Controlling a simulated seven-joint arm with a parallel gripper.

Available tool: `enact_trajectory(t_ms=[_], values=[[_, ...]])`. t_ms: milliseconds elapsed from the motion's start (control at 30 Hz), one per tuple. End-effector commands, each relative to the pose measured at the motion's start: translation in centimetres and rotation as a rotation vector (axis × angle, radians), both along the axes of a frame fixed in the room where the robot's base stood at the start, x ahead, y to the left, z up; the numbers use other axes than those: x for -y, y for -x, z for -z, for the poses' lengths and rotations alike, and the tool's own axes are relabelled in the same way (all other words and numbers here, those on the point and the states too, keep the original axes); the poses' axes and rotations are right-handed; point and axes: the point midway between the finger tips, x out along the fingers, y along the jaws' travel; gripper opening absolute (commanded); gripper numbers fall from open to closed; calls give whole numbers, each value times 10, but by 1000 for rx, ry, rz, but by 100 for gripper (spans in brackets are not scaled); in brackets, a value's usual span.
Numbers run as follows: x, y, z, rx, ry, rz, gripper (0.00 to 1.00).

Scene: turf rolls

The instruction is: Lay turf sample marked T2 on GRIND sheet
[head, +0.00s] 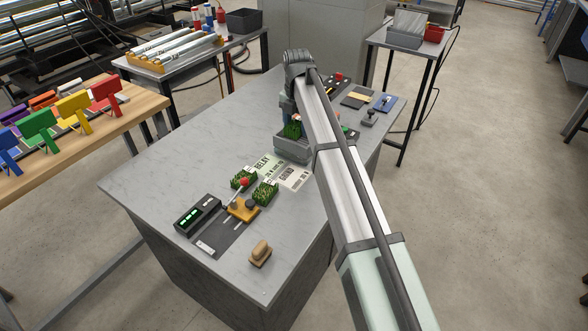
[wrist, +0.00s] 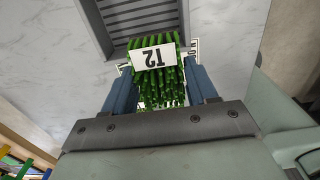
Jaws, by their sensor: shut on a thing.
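My gripper (wrist: 162,88) is shut on the turf sample T2 (wrist: 168,88), a green grassy block with a white T2 label that reads upside down in the wrist view. In the head view the held turf (head: 292,131) shows at the grey crate (head: 291,156), partly hidden by my arm; I cannot tell how far above the crate it is. The GRIND sheet (head: 294,180) lies flat on the table in front of the crate, its right side near my arm.
A RELAY sheet (head: 264,161) lies left of the GRIND sheet. Two turf pieces, one (head: 243,179) by the red-knobbed lever and another (head: 265,194), sit close by. A black display box (head: 197,213) and a wooden stamp (head: 260,254) stand nearer. The table's left part is clear.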

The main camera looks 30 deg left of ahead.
Motion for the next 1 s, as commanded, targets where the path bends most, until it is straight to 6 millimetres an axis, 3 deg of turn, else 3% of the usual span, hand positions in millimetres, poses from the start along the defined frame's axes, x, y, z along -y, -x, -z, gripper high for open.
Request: enact_trajectory(t_ms=[33,100,300,633,1000], values=[[12,21,5,0,0,-2,18],[20,40,10,0,0,-3,18],[34,70,22,0,0,-1,18],[33,71,69,-1,2,0,18],[33,70,103,-1,1,-1,18]])
